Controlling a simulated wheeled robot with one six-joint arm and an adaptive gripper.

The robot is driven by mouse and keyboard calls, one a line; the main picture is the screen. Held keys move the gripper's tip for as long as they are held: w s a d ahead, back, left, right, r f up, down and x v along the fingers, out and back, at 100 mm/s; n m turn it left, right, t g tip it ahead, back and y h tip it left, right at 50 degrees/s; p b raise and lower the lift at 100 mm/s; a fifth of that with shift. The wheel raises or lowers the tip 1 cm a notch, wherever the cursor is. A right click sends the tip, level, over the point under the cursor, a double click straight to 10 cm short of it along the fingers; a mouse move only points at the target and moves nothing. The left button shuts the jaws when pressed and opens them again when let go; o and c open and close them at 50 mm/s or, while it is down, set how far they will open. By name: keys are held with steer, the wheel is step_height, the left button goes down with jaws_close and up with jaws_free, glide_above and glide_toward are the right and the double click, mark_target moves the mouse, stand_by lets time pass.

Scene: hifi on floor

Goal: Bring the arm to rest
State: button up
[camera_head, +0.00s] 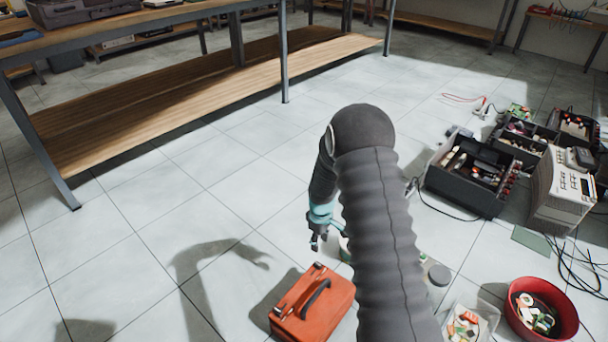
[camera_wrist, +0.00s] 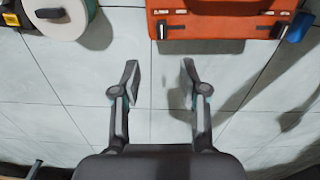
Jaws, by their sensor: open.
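My gripper (camera_wrist: 160,80) is open and empty in the wrist view, its two fingers apart over bare floor tiles. In the head view my gripper (camera_head: 316,243) points down beside the far side of an orange case (camera_head: 330,305), above the floor. My arm, in a dark ribbed sleeve, rises from the bottom of the head view and bends down at the top. It hides part of the floor behind it. The orange case also shows at the top of the wrist view (camera_wrist: 215,25), ahead of the fingers and apart from them.
A workbench with a low wooden shelf (camera_head: 190,95) stands at the upper left. Dark bins of parts (camera_head: 468,178), a beige instrument (camera_head: 562,190) and cables lie at right. A red bowl (camera_head: 567,312) and a clear tray (camera_head: 462,318) sit at lower right. The left floor is clear.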

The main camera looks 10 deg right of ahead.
steer(key=s+r+m+g, duration=0.1)
steer(key=s+m+g, duration=0.1)
steer(key=s+m, duration=0.35)
steer(key=s+r+m+t, duration=0.1)
steer(key=s+r+t, duration=0.1)
steer(key=s+r, duration=0.7)
steer(key=s+d+r+m+t, duration=0.1)
steer(key=s+r+t, duration=0.2)
steer(key=s+r, duration=0.6)
steer(key=s+d+r+m+t, duration=0.1)
steer(key=s+r, duration=0.8)
steer(key=r, duration=1.2)
steer(key=shift+m+t, duration=0.35)
steer(key=shift+t, duration=0.45)
